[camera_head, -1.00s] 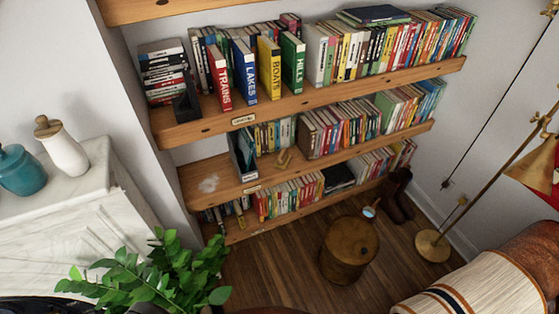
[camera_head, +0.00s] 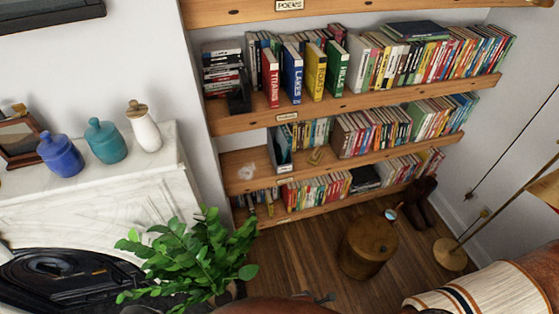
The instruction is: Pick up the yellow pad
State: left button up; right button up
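I cannot make out a yellow pad in the head view. A yellow book (camera_head: 316,72) with a lettered spine stands on the upper shelf between a blue book (camera_head: 292,73) and a green book (camera_head: 337,67). A small yellowish object (camera_head: 315,157) lies on the middle shelf beside a grey file holder (camera_head: 281,150), too small to identify. Neither of my grippers can be made out in this view.
A white marble fireplace (camera_head: 90,207) stands at left with jars on its mantel. A leafy plant (camera_head: 190,255) is in front. A round wooden stool (camera_head: 367,248) stands on the floor, with a brass lamp base (camera_head: 450,254) and a striped throw (camera_head: 490,290) at right.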

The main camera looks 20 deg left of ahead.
aim_at(316, 155)
jog(key=u, duration=0.25)
jog(key=k, duration=0.2)
jog(key=z, duration=0.55)
jog(key=i, duration=1.25)
jog(key=u, duration=0.6)
